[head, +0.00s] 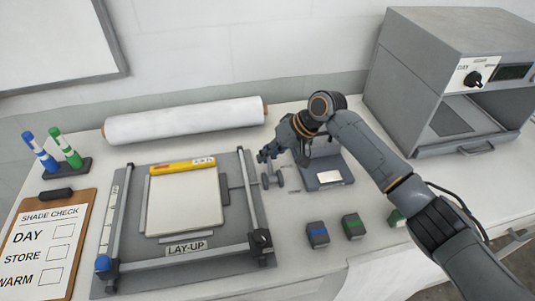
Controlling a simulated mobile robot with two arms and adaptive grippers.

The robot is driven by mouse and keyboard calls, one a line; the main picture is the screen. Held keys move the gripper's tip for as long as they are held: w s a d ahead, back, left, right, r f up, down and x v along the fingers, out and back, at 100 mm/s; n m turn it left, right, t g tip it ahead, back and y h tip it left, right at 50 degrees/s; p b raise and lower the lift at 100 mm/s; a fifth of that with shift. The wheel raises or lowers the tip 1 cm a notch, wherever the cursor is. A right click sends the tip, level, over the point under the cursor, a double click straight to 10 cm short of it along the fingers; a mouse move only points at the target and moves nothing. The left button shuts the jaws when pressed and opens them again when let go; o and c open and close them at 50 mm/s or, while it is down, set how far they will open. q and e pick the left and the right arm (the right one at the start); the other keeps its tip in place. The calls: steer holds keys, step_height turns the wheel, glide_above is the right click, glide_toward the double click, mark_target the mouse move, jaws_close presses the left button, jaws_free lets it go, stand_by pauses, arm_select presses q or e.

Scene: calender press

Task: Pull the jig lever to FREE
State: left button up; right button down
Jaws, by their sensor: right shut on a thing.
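The grey lay-up jig (178,272) lies on the bench, left of the middle, with a pale square sheet (186,205) and a yellow strip (183,166) on it. A blue knob (103,264) is at its near left corner and a black knob (260,238) at its near right. My right gripper (268,158) is at the jig's right edge, near the far right corner. It is shut on what looks like the jig lever (273,181), a small grey part beside the jig. The fingers hide much of it, and no FREE mark is readable. My left gripper is not in view.
A grey stand (330,178) with a pale plate sits under my right arm. A grey oven (430,75) stands at right, a white roll (185,121) behind, a clipboard (45,245) and markers (66,168) at left.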

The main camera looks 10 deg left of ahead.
mark_target(270, 163)
steer(key=shift+s+r+t+p, duration=0.15)
steer(key=shift+r+t+p, duration=0.35)
steer(key=shift+p, duration=0.15)
steer(key=shift+s+d+r+n+t+y+p, duration=0.15)
steer(key=shift+s+r+n+t+y+p, duration=0.2)
steer(key=shift+t+y, duration=0.2)
steer(key=shift+s+r+n+t+y, duration=0.15)
steer(key=shift+r+n+t+y, duration=0.15)
steer(key=shift+t, duration=0.35)
steer(key=shift+s+d+r+n+t+y, duration=0.3)
steer(key=shift+s+r+n+t+y, duration=0.2)
steer(key=shift+t, duration=0.6)
